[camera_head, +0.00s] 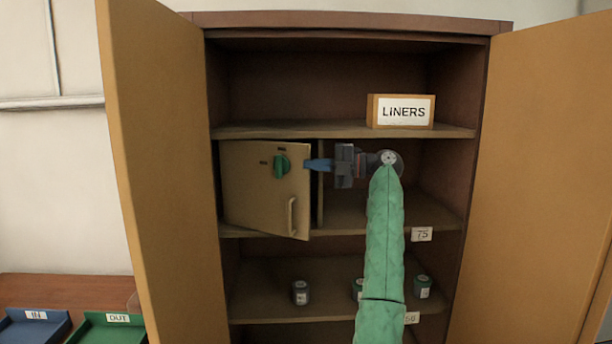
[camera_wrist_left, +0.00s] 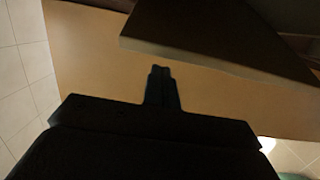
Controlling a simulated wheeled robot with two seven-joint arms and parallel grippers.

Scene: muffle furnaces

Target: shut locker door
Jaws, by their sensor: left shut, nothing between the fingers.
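The locker door (camera_head: 258,205) is a tan panel on a small locker inside the cabinet, on the middle shelf at left. It stands slightly ajar, its right edge swung out toward me. It has a green knob (camera_head: 281,166) and a pale handle (camera_head: 291,216). My left gripper (camera_head: 308,164) is shut and empty, its blue fingertips at the door's upper right edge, right of the knob; I cannot tell if they touch. In the left wrist view the shut fingers (camera_wrist_left: 161,72) point at a tan surface, with a dark panel edge above. My right gripper is not in view.
The cabinet's tall left door (camera_head: 160,170) and right door (camera_head: 535,190) stand wide open. A LINERS sign (camera_head: 402,111) sits on the upper shelf. Small jars, including a grey one (camera_head: 300,292), stand on the lower shelf. Blue (camera_head: 35,327) and green (camera_head: 105,330) trays lie at lower left.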

